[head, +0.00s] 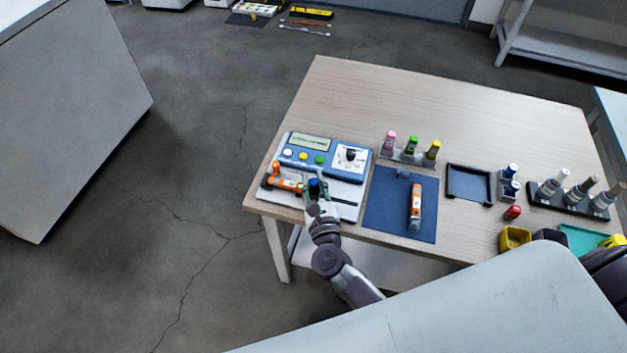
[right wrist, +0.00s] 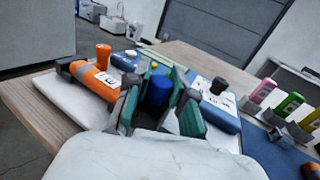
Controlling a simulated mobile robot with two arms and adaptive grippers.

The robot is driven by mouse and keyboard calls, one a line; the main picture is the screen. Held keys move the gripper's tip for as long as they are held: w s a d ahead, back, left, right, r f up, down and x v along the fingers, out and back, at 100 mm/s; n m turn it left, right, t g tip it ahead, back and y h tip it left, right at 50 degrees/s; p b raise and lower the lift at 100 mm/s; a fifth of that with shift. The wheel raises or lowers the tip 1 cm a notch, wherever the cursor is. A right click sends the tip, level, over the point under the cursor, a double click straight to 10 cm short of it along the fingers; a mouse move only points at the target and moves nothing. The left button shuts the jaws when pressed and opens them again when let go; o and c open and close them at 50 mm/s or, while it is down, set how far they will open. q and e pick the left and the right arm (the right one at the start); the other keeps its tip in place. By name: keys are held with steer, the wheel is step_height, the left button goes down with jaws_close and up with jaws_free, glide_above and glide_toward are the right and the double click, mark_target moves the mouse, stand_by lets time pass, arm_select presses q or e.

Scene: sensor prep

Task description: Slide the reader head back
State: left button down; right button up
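The tester (head: 322,156) is a blue box with a screen, coloured buttons and a black dial, at the table's left end. A white plate (head: 349,189) with a dark slot lies at its front. A blue round knob (right wrist: 158,90), apparently the reader head's handle, stands over this plate. My right gripper (head: 316,188) is at the knob, with its green-padded fingers (right wrist: 157,100) close on both sides of it. An orange unit (right wrist: 92,82) with dark ends lies on the plate, left of the gripper. The reader head's lower part is hidden by my fingers. My left gripper is not visible.
A blue mat (head: 390,213) with another orange unit (head: 415,206) lies right of the tester. A rack with pink, green and yellow vials (head: 411,146) stands behind it. A black tray (head: 468,167) is farther right. The table's back (head: 400,95) is clear.

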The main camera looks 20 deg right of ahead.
mark_target(340, 201)
jaws_close()
steer(key=shift+s+d+f, duration=0.1)
steer(key=shift+s+d, duration=0.1)
steer(key=shift+d, duration=0.05)
steer(key=s+d, duration=0.1)
steer(key=s+d+b, duration=0.1)
steer(key=d, duration=0.1)
steer(key=s+d, duration=0.1)
steer(key=d, duration=0.1)
steer(key=shift+s, duration=0.25)
steer(key=shift+w, duration=0.1)
steer(key=o, duration=0.8)
jaws_free()
steer(key=shift+s+d, duration=0.2)
